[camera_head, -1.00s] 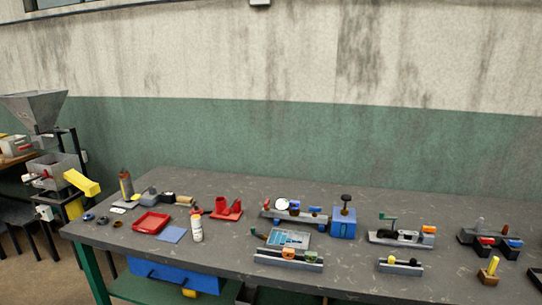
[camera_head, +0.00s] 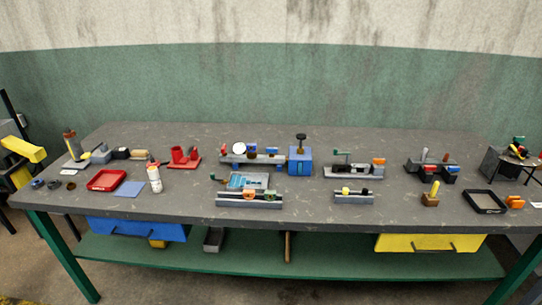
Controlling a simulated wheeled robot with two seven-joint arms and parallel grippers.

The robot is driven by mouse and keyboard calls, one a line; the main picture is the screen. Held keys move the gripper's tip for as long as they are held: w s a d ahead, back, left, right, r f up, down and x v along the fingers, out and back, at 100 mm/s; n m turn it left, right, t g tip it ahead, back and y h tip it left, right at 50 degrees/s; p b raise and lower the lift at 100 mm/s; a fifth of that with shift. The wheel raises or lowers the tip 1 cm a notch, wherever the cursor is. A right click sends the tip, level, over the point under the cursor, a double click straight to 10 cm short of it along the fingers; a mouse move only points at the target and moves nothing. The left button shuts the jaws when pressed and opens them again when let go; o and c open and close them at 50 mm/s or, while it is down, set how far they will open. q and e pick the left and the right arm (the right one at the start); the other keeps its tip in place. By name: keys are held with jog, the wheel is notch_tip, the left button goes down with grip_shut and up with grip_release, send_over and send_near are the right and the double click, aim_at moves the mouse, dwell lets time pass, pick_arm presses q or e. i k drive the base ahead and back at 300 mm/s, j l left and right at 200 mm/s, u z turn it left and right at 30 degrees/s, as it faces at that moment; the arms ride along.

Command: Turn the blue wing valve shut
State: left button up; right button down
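A grey fixture (camera_head: 232,160) stands towards the back of the workbench, left of centre. It carries a small red part (camera_head: 224,148), a white round gauge face (camera_head: 239,149) and small blue parts (camera_head: 272,152) near its right end. One of these blue parts may be the blue wing valve; they are too small to tell its shape or how it is turned. Neither my left nor my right gripper is in view.
A blue box (camera_head: 300,162) with a dark knob on top stands just right of the fixture. A grey panel with blue inserts (camera_head: 248,181) and a grey rail (camera_head: 249,202) lie in front. A red tray (camera_head: 106,180) is at left. The bench's front strip (camera_head: 300,212) is mostly clear.

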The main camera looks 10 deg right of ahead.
aim_at(272, 150)
jog(key=i+l, duration=0.15)
jog(key=l, duration=0.2)
jog(key=i+l, duration=0.2)
jog(key=l, duration=0.15)
jog(key=i+l+u, duration=0.1)
jog(key=l, duration=0.3)
jog(key=i+l, duration=0.25)
jog(key=l+u, duration=0.05)
jog(key=l, duration=0.05)
